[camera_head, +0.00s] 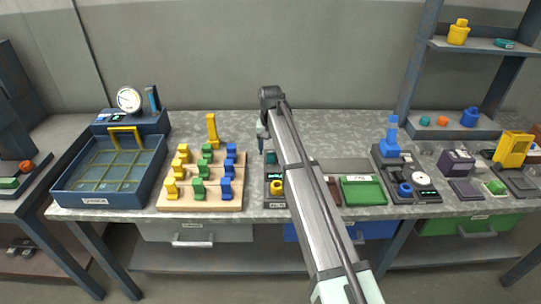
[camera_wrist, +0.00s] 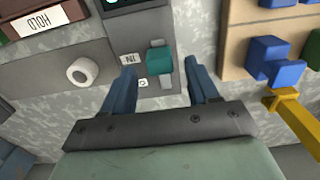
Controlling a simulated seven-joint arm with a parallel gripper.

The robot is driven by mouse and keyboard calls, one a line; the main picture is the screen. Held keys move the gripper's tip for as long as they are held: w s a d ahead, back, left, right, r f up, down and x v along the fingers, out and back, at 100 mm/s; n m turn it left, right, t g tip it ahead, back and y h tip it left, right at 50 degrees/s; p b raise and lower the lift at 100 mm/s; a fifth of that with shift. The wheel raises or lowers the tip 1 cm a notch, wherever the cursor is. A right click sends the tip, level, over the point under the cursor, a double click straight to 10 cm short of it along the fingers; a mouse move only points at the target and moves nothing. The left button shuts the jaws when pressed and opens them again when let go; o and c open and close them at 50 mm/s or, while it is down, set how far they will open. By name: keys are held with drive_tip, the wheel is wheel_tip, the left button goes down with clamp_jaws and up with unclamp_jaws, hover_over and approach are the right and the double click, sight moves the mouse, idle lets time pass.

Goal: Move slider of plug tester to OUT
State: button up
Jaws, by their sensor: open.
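The plug tester (camera_wrist: 143,28) is a grey panel on the bench; in the head view my arm hides much of it. Its teal slider knob (camera_wrist: 159,60) sits in a light slot, level with the IN label (camera_wrist: 131,59). A second, partly hidden label (camera_wrist: 143,83), showing only an O, lies nearer my gripper. My gripper (camera_wrist: 161,72) is open, with one blue finger on each side of the knob in the wrist view. I see gaps on both sides and cannot tell whether the fingertips reach its height. The head view also shows my gripper (camera_head: 262,138) over the bench.
Wooden boards with blue, green and yellow blocks (camera_head: 205,185) stand left of the tester. Bare bench is behind the tester.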

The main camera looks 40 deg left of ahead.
sight(270, 154)
drive_tip(key=shift+f, duration=1.75)
clamp_jaws()
